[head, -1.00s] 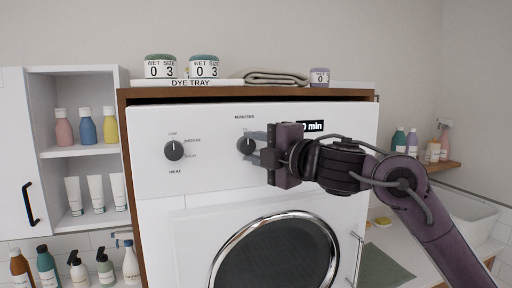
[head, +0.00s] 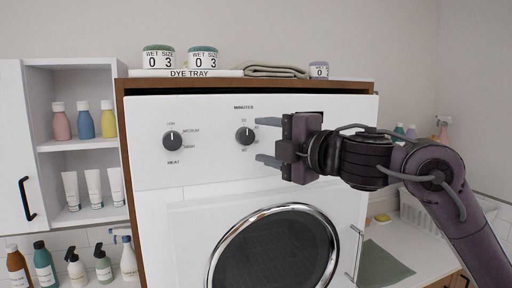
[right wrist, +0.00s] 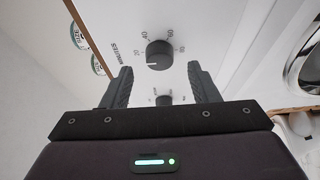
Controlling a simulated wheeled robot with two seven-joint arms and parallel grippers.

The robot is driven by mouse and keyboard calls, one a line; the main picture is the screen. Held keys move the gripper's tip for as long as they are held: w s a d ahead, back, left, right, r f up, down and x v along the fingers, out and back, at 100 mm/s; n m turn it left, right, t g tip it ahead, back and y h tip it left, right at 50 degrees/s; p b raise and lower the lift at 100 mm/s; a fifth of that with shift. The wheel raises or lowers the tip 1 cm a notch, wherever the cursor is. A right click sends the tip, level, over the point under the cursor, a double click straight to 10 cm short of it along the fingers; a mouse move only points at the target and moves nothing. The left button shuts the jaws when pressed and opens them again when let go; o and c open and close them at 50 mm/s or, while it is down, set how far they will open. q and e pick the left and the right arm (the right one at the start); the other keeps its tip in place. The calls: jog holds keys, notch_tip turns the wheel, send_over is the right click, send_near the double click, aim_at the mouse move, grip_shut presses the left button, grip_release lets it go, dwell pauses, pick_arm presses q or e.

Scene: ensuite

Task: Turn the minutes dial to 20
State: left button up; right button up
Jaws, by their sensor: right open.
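The minutes dial (head: 245,136) is a dark round knob on the white front panel of the dryer-like machine. Its white pointer line points roughly up, toward the labels at the top; the small numbers are hard to read. It also shows in the right wrist view (right wrist: 159,54), ahead of and between the fingers. My right gripper (head: 264,141) is open and empty, just to the right of the dial, one finger above and one below its level. It also shows in the right wrist view (right wrist: 160,82). My left gripper is out of view.
The heat dial (head: 173,140) is on the same panel to the left. The round door (head: 275,252) is below. The dye tray (head: 190,73), jars and a folded towel (head: 275,70) are on top. Shelves with bottles (head: 83,122) stand at the left.

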jog(key=b+v, duration=0.1)
jog(key=v, duration=0.3)
